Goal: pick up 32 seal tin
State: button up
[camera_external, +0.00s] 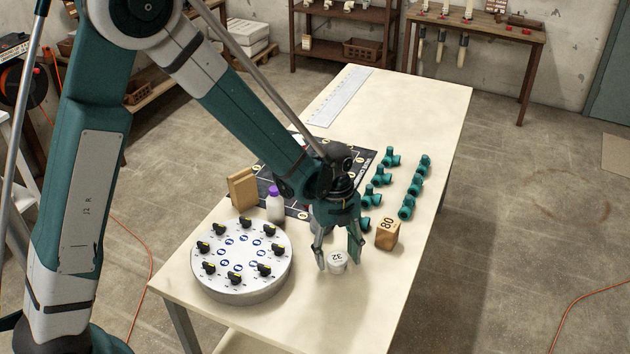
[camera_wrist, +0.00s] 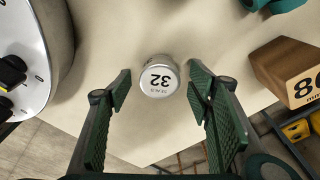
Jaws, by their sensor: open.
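The 32 seal tin (camera_external: 337,261) is a small, round, pale tin marked 32, standing on the cream table near its front end. In the wrist view the tin (camera_wrist: 159,77) shows its silver-grey lid, with the number upside down. My gripper (camera_external: 339,257) is right above and around the tin's place, fingers pointing down. In the wrist view my gripper (camera_wrist: 160,90) has its two green ridged fingers wide apart, one to each side of the tin, with gaps between. The tin is free of both fingers. Whether the fingertips reach down to its height I cannot tell.
A wooden block marked 80 (camera_external: 387,234) stands close on the right. A round white dial plate (camera_external: 242,262) with black knobs is on the left. A purple-capped bottle (camera_external: 275,206) and several teal pipe fittings (camera_external: 407,207) stand behind. The table's front strip (camera_external: 330,315) is clear.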

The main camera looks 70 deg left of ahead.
jog(key=shift+d+f, duration=0.1)
jog(key=shift+f, duration=0.5)
jog(key=shift+c, duration=0.4)
jog(key=c, duration=0.9)
